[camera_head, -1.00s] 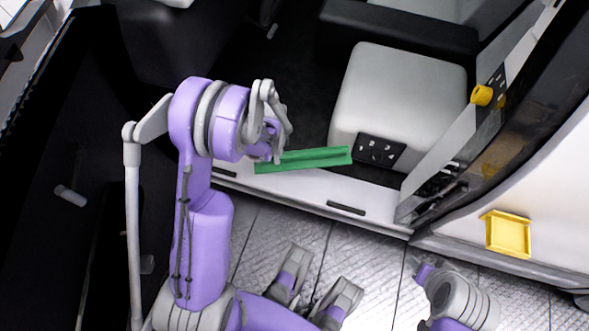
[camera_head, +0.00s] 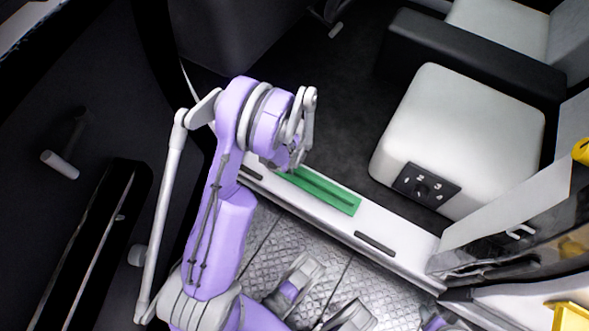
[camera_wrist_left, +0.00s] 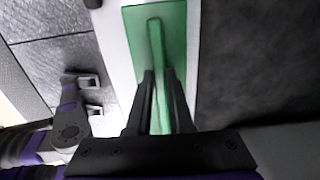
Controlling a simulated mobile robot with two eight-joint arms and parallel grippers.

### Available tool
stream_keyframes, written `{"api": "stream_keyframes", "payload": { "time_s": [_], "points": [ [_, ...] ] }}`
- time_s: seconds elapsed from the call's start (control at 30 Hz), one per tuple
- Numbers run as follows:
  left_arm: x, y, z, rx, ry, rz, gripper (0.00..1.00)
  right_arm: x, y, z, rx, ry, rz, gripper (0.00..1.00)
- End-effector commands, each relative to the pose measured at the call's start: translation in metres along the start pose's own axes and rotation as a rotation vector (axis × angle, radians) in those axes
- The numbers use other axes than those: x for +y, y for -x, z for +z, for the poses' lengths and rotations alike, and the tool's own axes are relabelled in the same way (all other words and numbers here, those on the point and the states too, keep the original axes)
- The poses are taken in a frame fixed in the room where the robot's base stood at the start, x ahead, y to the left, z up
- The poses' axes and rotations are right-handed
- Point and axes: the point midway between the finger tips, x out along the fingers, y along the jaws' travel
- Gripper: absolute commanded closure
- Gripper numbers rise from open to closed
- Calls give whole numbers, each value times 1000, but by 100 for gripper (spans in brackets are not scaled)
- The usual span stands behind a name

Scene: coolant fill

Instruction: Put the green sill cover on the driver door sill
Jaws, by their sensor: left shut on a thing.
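The green sill cover (camera_head: 325,191) is a long flat strip with a raised rib along its middle. It lies lengthwise along the white driver door sill (camera_head: 405,259), on or just above it; I cannot tell if it touches. In the left wrist view the cover (camera_wrist_left: 134,55) has white sill along both long edges. My left gripper (camera_head: 290,164) is at the cover's left end in the head view. Its dark fingers (camera_wrist_left: 161,95) are shut on the rib in the wrist view. The gripper hides that end of the cover. My right gripper does not show clearly.
A pale seat (camera_head: 460,125) with a black control panel (camera_head: 427,185) stands inside, beyond the sill. Dark floor (camera_head: 345,130) lies between. The open dark door (camera_head: 75,125) is at the left. A yellow part (camera_head: 572,315) is at the lower right. Ribbed grey flooring lies outside the sill.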

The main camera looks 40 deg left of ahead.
Motion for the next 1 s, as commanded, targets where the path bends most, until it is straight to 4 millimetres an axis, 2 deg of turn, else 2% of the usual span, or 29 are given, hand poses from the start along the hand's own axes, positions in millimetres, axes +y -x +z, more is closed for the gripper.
{"api": "stream_keyframes", "payload": {
  "time_s": [0.03, 0.1, 0.43, 0.47, 0.6, 0.63, 1.0],
  "points": [
    [0, -11, 0, 0, 0, 0, 100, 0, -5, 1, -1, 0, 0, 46],
    [0, -18, 0, 0, 0, 0, 100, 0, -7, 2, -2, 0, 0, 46],
    [0, -20, 0, 0, 0, 0, 100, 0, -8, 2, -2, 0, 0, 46],
    [0, -21, 0, 0, 0, 0, 79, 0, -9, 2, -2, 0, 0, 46],
    [0, -20, 0, 0, 1, 0, 54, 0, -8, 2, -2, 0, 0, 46],
    [0, -20, 0, 0, 1, 0, 51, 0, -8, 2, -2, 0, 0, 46],
    [0, -13, 0, 0, 1, 0, 51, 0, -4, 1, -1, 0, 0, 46]
  ]
}}
